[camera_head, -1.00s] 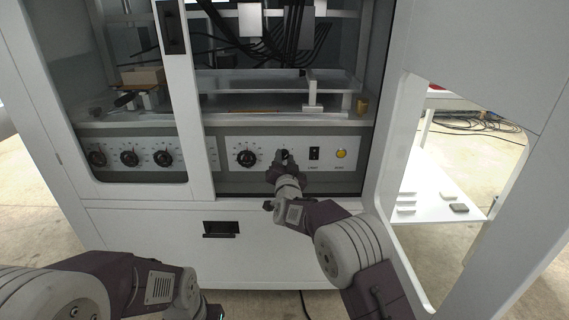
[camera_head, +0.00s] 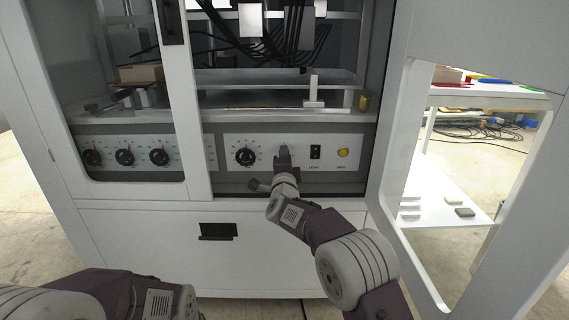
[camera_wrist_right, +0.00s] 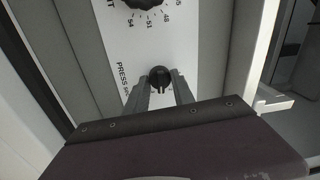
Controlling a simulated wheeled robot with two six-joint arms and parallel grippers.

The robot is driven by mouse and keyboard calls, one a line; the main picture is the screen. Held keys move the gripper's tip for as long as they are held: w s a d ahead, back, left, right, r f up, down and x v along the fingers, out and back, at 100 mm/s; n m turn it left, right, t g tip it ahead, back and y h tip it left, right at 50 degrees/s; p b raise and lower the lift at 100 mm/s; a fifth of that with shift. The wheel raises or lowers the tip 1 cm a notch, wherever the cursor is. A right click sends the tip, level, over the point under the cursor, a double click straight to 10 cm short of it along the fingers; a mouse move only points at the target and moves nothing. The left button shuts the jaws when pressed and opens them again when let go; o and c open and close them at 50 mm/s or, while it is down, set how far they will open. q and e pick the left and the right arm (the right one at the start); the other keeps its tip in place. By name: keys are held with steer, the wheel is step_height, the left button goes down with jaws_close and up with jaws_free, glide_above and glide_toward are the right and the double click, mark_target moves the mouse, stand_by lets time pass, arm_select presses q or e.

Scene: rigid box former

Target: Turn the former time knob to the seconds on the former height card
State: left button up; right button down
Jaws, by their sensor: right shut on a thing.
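A small black knob (camera_wrist_right: 160,76) is between the two fingers of my right gripper (camera_wrist_right: 158,92) in the right wrist view. The fingers are shut on it. I cannot make out a height card. My left gripper is out of frame.
Several black dials (camera_head: 125,157) sit on the panel further left, behind the cabinet's door frame (camera_head: 187,125). A black switch (camera_head: 315,152) and a yellow button (camera_head: 343,152) are just right of my right gripper. A white side frame (camera_head: 389,170) stands further right.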

steer(key=m+b, duration=0.2)
steer(key=m, duration=0.3)
steer(key=shift+f+h, duration=0.1)
steer(key=shift+h, duration=0.2)
stand_by(0.4)
steer(key=c, duration=1.1)
jaws_free()
steer(key=s, duration=0.4)
steer(key=s+p, duration=0.1)
steer(key=s, duration=0.4)
steer(key=shift+a+f+p, duration=0.2)
steer(key=shift+p, duration=0.1)
